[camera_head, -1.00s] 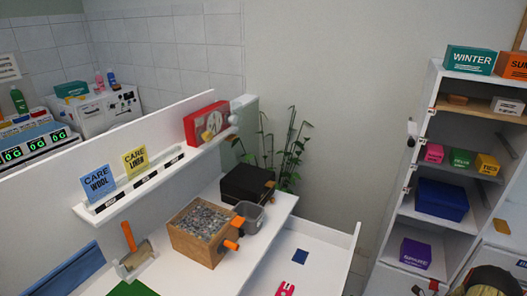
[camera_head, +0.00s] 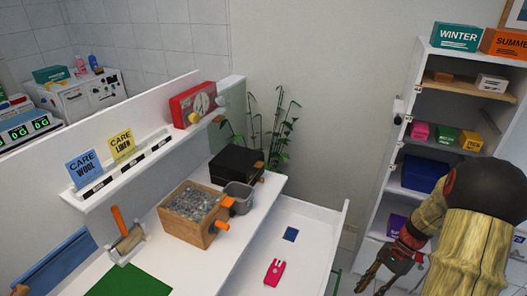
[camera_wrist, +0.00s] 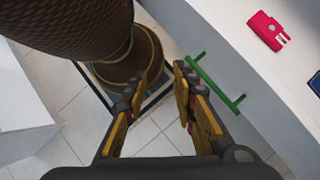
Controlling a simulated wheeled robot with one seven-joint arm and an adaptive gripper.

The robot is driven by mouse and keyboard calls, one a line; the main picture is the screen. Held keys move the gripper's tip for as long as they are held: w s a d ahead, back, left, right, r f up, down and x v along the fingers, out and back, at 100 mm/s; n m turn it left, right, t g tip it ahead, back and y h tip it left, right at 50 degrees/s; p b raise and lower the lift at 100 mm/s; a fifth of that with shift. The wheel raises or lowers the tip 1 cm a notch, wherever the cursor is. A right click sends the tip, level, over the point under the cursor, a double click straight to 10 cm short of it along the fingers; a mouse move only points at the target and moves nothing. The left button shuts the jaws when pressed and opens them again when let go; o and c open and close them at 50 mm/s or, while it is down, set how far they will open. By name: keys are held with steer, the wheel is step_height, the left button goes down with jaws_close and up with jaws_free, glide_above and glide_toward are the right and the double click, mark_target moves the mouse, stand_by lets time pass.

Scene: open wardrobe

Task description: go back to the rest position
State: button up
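My gripper (camera_head: 378,272) is at the lower right of the head view, in front of the shelf unit and right of the open white drawer. In the wrist view my gripper (camera_wrist: 160,76) is open, its two yellow-and-black fingers spread with nothing between them. It points down over the tiled floor. My arm fills the lower right of the head view and hides part of the shelves.
The white drawer (camera_head: 345,215) holds a pink tag (camera_head: 275,272) and a blue square (camera_head: 291,234). A green bar (camera_wrist: 215,82) is on its front, close to my right finger. The tall shelf unit (camera_head: 388,165) holds coloured boxes. Tiled floor (camera_wrist: 60,85) shows below.

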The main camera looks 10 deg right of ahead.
steer(key=s+a+r+n+t+h, duration=0.3)
steer(key=a+r+n, duration=0.4)
steer(key=a+r, duration=0.4)
steer(key=s+a+r+n+t+h, duration=0.3)
steer(key=a+r+n, duration=0.5)
steer(key=r, duration=1)
steer(key=s+a+t, duration=0.1)
steer(key=a+t, duration=0.1)
steer(key=a, duration=0.1)
steer(key=shift+a, duration=0.3)
